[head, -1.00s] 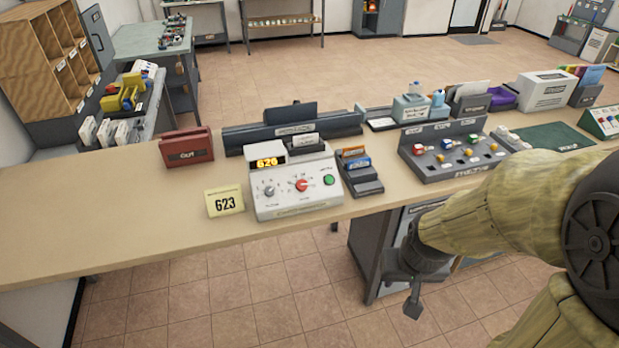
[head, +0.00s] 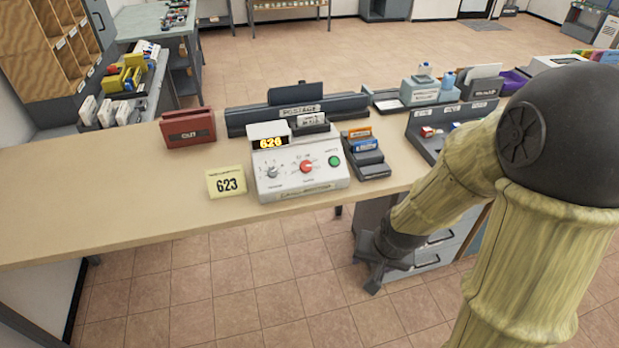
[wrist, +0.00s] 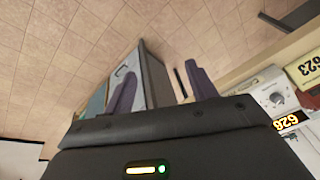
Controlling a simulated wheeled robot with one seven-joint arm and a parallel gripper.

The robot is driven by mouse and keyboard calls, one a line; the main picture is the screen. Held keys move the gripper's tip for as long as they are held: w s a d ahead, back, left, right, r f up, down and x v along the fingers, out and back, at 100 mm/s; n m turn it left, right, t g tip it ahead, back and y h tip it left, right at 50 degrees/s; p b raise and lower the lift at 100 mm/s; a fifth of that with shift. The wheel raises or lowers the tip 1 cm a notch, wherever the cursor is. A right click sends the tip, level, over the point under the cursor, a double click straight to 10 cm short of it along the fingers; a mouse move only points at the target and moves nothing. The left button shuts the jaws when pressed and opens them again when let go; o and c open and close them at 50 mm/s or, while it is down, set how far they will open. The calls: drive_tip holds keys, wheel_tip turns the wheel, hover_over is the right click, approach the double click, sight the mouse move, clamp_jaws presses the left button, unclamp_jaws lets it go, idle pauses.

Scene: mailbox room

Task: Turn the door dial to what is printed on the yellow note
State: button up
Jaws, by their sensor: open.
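The yellow note (head: 227,181) stands on the counter in the head view and reads 623. It also shows in the wrist view (wrist: 305,66). The box has a grey knob (head: 271,172), a red dial (head: 306,167) and a green button (head: 334,161). My gripper (head: 372,270) is in front of the counter, below its top and right of the box, touching nothing I can see. In the wrist view its two purple fingers (wrist: 163,92) are spread apart and empty.
A red box (head: 188,128) stands behind the note. A dark stepped holder (head: 367,165) with small boxes is right of the dial box. A grey cabinet (head: 440,252) stands under the counter near my gripper. The counter's left part (head: 100,210) is clear.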

drive_tip(key=w+a+f+m+t+y+b, duration=0.2)
drive_tip(key=w+a+f+m+y+b, duration=0.15)
drive_tip(key=a+f+m, duration=0.35)
drive_tip(key=w+a+f+m+t+y+b, duration=0.15)
drive_tip(key=a+f+m+y+b, duration=0.3)
drive_tip(key=a, duration=0.45)
drive_tip(key=w+d+r+m+t+h+b, duration=0.1)
drive_tip(key=w+d+r+m+t+b, duration=0.2)
drive_tip(key=m, duration=0.6)
drive_tip(key=w+d+r+m+t+h+b, duration=0.1)
drive_tip(key=w+d+r+m+t+b, duration=0.2)
drive_tip(key=w+m+t, duration=0.4)
wheel_tip(320, 180, up, 2)
drive_tip(key=shift+w+d+r+m+b, duration=0.25)
drive_tip(key=shift+m+b, duration=0.25)
drive_tip(key=shift+m, duration=0.75)
drive_tip(key=shift+w+a+f, duration=0.1)
drive_tip(key=shift+w, duration=0.05)
